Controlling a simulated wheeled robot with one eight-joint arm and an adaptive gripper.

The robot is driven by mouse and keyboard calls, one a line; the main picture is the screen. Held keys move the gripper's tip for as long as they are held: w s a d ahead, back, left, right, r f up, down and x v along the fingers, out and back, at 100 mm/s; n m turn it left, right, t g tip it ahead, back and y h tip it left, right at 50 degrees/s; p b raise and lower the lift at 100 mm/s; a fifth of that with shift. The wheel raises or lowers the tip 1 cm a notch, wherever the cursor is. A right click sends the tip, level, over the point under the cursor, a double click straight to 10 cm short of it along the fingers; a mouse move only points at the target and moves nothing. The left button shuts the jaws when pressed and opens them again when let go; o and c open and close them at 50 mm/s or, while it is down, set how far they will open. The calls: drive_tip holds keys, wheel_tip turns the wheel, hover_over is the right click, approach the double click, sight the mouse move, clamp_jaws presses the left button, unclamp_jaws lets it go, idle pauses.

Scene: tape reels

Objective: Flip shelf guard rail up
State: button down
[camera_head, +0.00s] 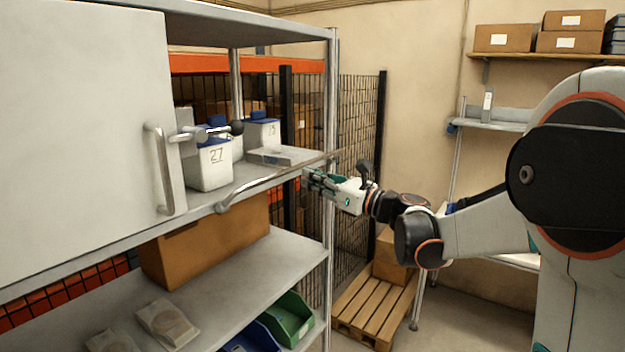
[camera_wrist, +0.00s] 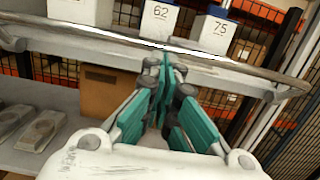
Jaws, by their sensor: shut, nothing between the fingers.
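The guard rail (camera_head: 270,183) is a thin metal bar running along the front edge of the middle shelf. It lies low, about level with the shelf board, with its near end bent at a bracket. In the wrist view the rail (camera_wrist: 95,35) crosses the upper part of the picture. My gripper (camera_head: 308,176) is at the rail's far part, just in front of the shelf edge. In the wrist view its teal fingers (camera_wrist: 166,62) are closed together with nothing between them. Their tips overlap the rail, and I cannot tell whether they touch it.
White bins with blue lids, one marked 27 (camera_head: 209,165), stand on the middle shelf behind the rail. A white cabinet door (camera_head: 80,120) with a handle is at left. A shelf post (camera_head: 329,240) is close to my gripper. A cardboard box (camera_head: 205,240) sits below.

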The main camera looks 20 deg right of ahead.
sight(304, 164)
drive_tip(key=shift+r+p, duration=0.3)
drive_tip(key=shift+p, duration=0.1)
drive_tip(key=r+g+h+p, duration=0.2)
drive_tip(key=p, duration=0.1)
drive_tip(key=w+a+r+g+p, duration=0.1)
drive_tip(key=shift+g+h, duration=0.3)
drive_tip(key=shift+h, duration=0.1)
drive_tip(key=shift+w+a+r+g+h+p, duration=0.4)
drive_tip(key=shift+w+r+g+h+p, duration=0.15)
drive_tip(key=shift+w+g+h+p, duration=0.35)
drive_tip(key=shift+s, duration=0.15)
